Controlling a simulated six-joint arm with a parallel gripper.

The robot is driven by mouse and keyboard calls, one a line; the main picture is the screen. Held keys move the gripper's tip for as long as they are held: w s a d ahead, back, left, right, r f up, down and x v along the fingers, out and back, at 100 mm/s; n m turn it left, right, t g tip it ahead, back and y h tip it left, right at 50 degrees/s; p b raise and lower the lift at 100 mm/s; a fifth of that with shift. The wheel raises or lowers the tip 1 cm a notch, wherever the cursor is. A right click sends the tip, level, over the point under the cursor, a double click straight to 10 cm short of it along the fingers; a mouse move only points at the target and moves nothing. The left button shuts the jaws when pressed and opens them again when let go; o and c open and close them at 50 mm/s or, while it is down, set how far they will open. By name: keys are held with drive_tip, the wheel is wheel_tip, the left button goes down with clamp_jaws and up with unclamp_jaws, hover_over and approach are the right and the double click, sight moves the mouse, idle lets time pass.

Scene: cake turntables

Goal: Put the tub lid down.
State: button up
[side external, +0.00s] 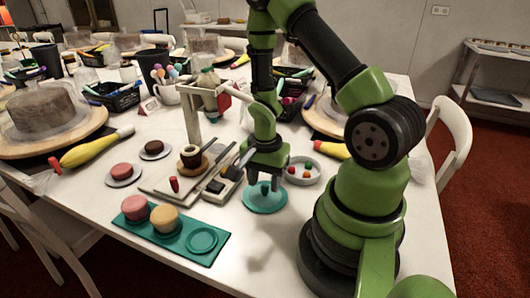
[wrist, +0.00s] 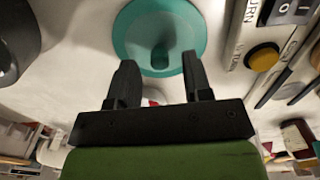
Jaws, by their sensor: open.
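The tub lid is a teal disc (side external: 265,200) with a small knob in its middle. It appears to lie flat on the white table, right of the machine with switches. In the wrist view the lid (wrist: 195,25) is just beyond my fingertips, its knob in line with the gap between them. My gripper (side external: 264,184) points down over the lid, close to the knob. In the wrist view my gripper (wrist: 159,62) shows its two black fingers spread apart, with clear space on either side of the knob.
A teal tray (side external: 215,253) holds a pink and a yellow round piece, beside an empty round spot. The machine (side external: 216,188) stands close left of the lid. A bowl of small coloured balls (side external: 316,174) is behind it on the right. The table in front is clear.

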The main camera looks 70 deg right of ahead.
wheel_tip(320, 180, up, 10)
wheel_tip(320, 180, up, 11)
drive_tip(key=n+t, duration=0.4)
drive_tip(key=n, duration=0.2)
hover_over(265, 186)
drive_tip(key=a, duration=0.6)
drive_tip(key=s+a+r+n+t+y, duration=0.2)
drive_tip(key=s+a+r+n, duration=0.3)
drive_tip(key=n, duration=0.3)
drive_tip(key=shift+s+a+r+t, duration=0.35)
drive_tip(key=shift+a+r+t, duration=0.25)
drive_tip(key=shift+a+r, duration=0.25)
